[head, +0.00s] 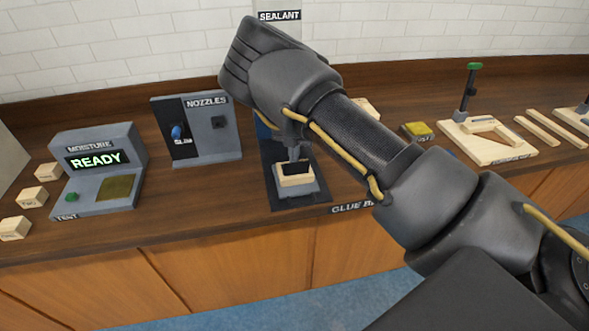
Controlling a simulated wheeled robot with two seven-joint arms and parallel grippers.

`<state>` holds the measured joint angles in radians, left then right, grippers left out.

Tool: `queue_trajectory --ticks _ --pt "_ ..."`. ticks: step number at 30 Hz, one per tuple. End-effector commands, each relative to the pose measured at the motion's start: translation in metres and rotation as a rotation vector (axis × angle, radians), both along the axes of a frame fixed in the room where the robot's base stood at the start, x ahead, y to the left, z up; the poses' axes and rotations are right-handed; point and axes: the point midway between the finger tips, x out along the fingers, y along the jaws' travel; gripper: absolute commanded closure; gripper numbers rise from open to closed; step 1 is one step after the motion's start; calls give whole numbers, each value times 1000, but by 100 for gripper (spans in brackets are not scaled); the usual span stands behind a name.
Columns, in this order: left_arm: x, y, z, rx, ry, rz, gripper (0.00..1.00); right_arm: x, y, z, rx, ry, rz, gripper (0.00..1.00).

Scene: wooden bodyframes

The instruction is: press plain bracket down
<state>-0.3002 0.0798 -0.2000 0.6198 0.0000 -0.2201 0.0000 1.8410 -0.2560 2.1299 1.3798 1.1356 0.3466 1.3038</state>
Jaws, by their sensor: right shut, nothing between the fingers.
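A light wooden piece (296,180), which may be the plain bracket, sits on a grey block (310,187) on a dark mat (283,204). Its top shows a black patch. My right gripper (294,157) is shut and empty, pointing down just above or at this piece; I cannot tell whether it touches. My right arm comes in from the right and hides the area behind the mat. My left gripper is not in view.
A moisture tester (126,150) reading READY stands left, with small wooden blocks (31,197) beside it. A nozzle stand (215,148) is left of the mat. A yellow-topped box (418,130), a clamp board (510,152) and wooden strips (552,131) lie right.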

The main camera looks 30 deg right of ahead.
Motion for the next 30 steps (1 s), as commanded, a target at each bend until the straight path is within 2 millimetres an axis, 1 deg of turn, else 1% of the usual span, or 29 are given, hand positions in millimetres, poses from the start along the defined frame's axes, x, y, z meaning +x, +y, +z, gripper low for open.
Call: queue_trajectory --ticks 30 --pt "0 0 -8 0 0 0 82 0 0 -16 0 0 0 100"
